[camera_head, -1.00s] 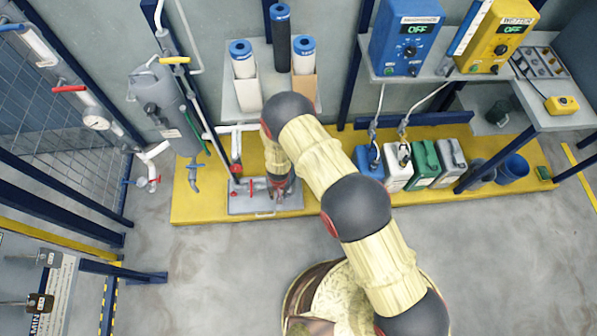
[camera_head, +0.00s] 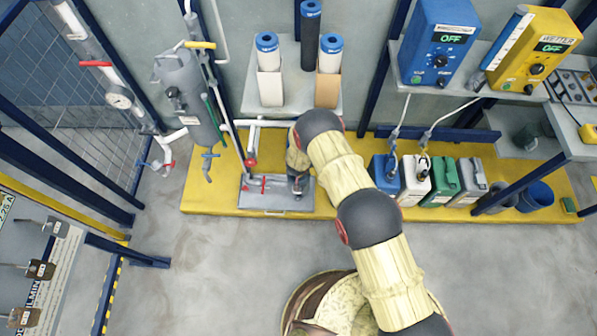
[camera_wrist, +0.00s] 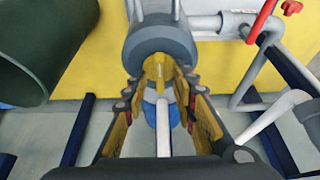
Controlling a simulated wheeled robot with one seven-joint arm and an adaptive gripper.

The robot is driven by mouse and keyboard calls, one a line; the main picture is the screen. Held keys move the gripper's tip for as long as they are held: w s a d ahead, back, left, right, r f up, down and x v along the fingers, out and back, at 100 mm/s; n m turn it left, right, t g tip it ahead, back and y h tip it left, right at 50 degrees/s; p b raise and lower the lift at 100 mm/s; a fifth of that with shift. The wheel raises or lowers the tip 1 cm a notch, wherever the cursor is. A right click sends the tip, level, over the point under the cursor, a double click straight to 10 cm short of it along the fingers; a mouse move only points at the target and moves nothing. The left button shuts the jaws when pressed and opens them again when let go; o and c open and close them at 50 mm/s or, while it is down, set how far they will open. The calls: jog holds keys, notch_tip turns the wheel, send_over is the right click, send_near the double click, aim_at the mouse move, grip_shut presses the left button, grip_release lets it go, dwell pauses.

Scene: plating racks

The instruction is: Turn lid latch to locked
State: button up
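My gripper (camera_wrist: 160,98) points at a grey cylindrical body (camera_wrist: 160,38) in the wrist view. Its two fingers stand apart on either side of a yellow piece (camera_wrist: 158,68) at the near end of this body. I cannot tell whether they touch it. A blue part (camera_wrist: 163,114) and a pale rod show between the fingers. Which part is the lid latch is not clear. In the head view my gripper (camera_head: 298,186) is mostly hidden by my arm, over the grey base plate (camera_head: 262,205) on the yellow plinth.
Red-handled pipework (camera_head: 250,160) stands beside the gripper; a red lever (camera_wrist: 262,18) is close in the wrist view. A grey tank (camera_head: 188,105) stands left. Cartridges on a shelf (camera_head: 290,105) are behind. Canisters (camera_head: 415,180) stand right. The front floor is clear.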

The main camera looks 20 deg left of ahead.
jog(key=shift+w+f, duration=0.1)
jog(key=shift+f, duration=0.05)
jog(key=shift+c, duration=0.7)
grip_shut()
